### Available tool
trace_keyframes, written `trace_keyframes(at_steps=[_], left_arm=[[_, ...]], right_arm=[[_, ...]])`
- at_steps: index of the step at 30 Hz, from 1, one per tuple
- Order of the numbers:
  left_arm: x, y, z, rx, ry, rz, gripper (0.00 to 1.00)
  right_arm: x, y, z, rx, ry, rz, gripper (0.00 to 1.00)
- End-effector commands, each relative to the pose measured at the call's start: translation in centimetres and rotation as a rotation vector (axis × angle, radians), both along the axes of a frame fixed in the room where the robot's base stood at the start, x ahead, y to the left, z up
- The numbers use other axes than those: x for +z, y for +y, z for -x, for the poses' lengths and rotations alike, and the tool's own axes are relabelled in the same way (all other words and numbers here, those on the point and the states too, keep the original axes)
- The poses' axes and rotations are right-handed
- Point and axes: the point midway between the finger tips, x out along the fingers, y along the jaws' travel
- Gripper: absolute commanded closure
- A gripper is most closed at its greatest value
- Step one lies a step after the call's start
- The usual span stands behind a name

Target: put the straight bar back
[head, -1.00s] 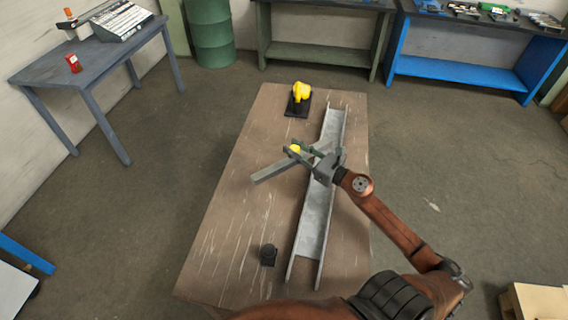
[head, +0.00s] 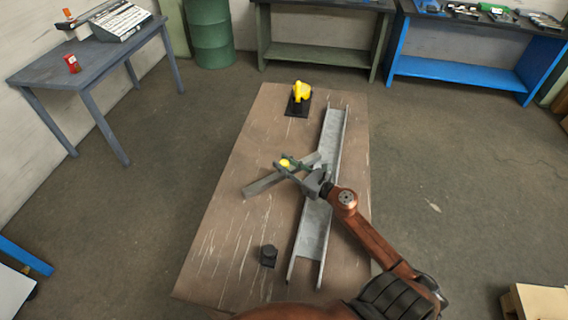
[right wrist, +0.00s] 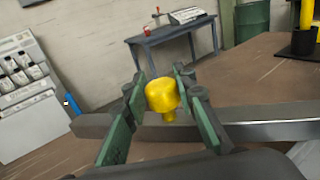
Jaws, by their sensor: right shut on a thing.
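The straight bar (head: 260,186) is a grey metal length with a yellow knob (head: 285,162). It lies slantwise over the worktable, its far end at the edge of the grey metal channel (head: 312,230). My right gripper (head: 284,164) is shut on the yellow knob. In the right wrist view the knob (right wrist: 162,94) sits between the green finger pads, and the bar (right wrist: 270,130) runs crosswise behind the fingers. I cannot tell whether the bar touches the table. My left gripper is not in view.
A yellow piece on a black base (head: 300,98) stands at the table's far end. A small black block (head: 268,255) stands near its front. The table's left part (head: 215,235) is clear. A grey side table (head: 85,55) and benches stand beyond.

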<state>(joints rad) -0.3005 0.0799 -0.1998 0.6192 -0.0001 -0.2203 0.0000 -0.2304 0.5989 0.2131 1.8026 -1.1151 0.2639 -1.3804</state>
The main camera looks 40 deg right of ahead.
Motion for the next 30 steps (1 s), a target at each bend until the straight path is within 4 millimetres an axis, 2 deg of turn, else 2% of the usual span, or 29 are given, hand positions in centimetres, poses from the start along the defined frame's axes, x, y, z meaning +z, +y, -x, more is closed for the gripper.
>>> trace_keyframes(at_steps=[11,12,18,20,30], left_arm=[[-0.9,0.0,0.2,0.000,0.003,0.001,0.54],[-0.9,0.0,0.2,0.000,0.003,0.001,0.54],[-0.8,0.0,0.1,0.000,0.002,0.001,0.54],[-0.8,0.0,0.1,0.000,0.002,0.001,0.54],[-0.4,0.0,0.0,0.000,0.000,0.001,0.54]], right_arm=[[-0.5,0.0,0.0,0.000,-0.005,0.000,1.00],[-0.8,0.0,0.0,0.000,0.000,0.000,0.74],[-0.7,0.0,0.0,0.000,0.000,0.000,0.60],[-0.7,0.0,0.0,0.000,0.000,0.000,0.57],[-0.3,0.0,0.0,0.000,0.000,0.000,0.57]])
